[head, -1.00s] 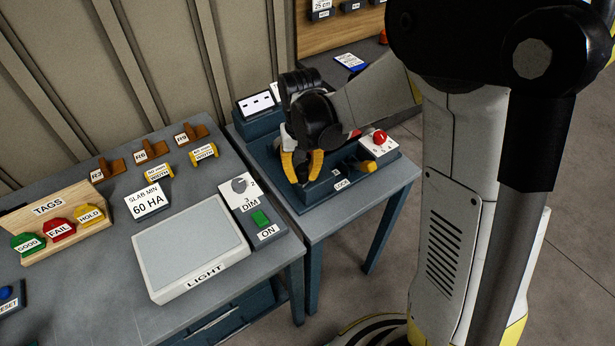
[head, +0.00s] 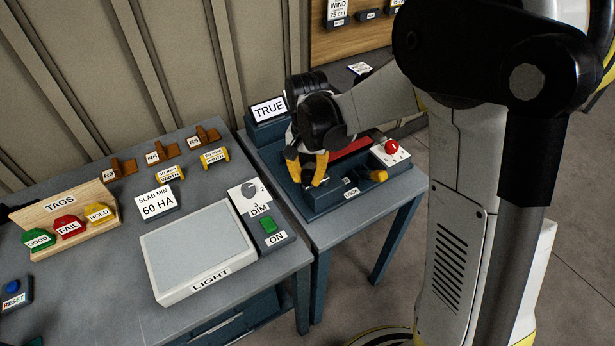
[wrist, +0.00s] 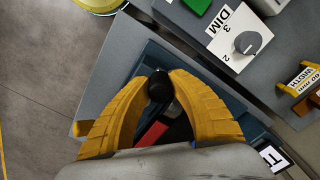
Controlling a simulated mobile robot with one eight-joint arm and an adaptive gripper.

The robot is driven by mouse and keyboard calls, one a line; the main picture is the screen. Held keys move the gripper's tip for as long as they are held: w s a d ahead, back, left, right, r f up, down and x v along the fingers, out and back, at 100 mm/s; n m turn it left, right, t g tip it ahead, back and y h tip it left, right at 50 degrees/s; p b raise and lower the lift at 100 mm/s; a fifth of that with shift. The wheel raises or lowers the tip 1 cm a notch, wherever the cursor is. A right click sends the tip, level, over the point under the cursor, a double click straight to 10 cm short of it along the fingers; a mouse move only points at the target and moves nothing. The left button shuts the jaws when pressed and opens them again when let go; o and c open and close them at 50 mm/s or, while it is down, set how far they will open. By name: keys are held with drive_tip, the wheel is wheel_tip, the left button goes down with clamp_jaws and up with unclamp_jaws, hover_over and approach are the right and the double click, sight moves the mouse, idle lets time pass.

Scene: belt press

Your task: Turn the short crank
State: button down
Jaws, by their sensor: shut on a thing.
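The machine (head: 322,202) with the crank is a dark blue unit on the small right-hand table. My gripper (head: 306,177) is over its left part, yellow fingers pointing down. In the wrist view, my gripper (wrist: 166,76) is closed around a round black knob, which I take for the handle of the short crank (wrist: 160,88). The crank's arm is mostly hidden by the fingers. A red strip (head: 350,150) lies along the machine's bed behind the gripper. The display (head: 268,110) at the back reads TRUE.
A red button (head: 391,146) on a white plate and a yellow handle (head: 378,176) are at the machine's right end, near a LOCK label (head: 351,192). A light box (head: 200,250), the DIM dial (head: 249,191) and a tag holder (head: 60,222) stand on the left bench.

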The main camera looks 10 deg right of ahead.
drive_tip(key=c, duration=1.2)
unclamp_jaws()
drive_tip(key=shift+o, duration=0.2)
wheel_tip(320, 180, up, 12)
drive_tip(key=s+d+f+n+t+b, duration=0.1)
drive_tip(key=s+d+n+t+b, duration=0.1)
drive_tip(key=s, duration=0.6)
drive_tip(key=s+d+f+n+t+b, duration=0.1)
drive_tip(key=s+d+n+t+b, duration=0.1)
drive_tip(key=s+t, duration=0.3)
drive_tip(key=shift+s+d+n, duration=0.8)
drive_tip(key=shift+s+d, duration=0.1)
drive_tip(key=shift+s, duration=0.8)
